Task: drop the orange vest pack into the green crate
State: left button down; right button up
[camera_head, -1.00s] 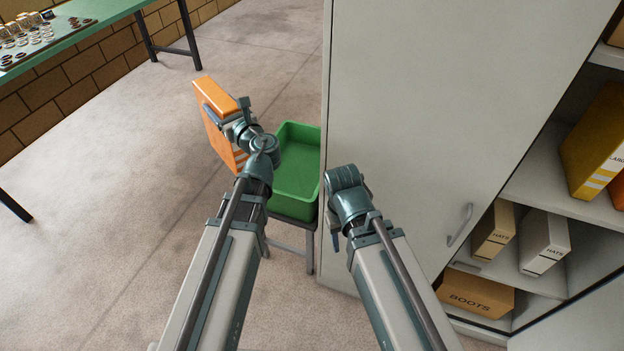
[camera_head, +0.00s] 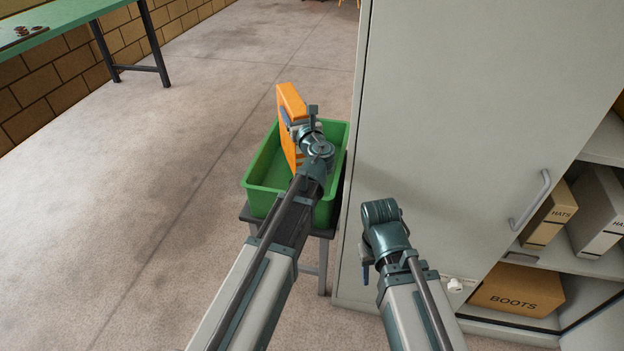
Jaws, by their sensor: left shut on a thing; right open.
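The orange vest pack (camera_head: 290,104) is held upright by my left gripper (camera_head: 291,124), which is shut on its right side. The pack appears over the green crate (camera_head: 262,188), with its lower part overlapping the crate's inside in the picture. How far its bottom is above the crate floor I cannot tell. The crate is open at the top and stands on a small dark stand beside the grey cabinet. My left arm hides part of its near right side. My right gripper (camera_head: 366,262) is open and empty in front of the cabinet.
The tall grey cabinet (camera_head: 450,120) stands close to the crate's right. Its open shelves at right hold a BOOTS box (camera_head: 515,292) and HATS boxes (camera_head: 551,215). A green table (camera_head: 62,20) is at the upper left. The floor left of the crate is clear.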

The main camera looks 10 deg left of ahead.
pick_arm(q)
jog(key=shift+w+d+f, duration=0.2)
jog(key=shift+w+f, duration=0.05)
jog(key=shift+f, duration=0.15)
notch_tip(320, 180, down, 6)
jog(key=b, duration=0.6)
grip_release()
jog(key=v, duration=1.4)
jog(key=shift+a, duration=0.1)
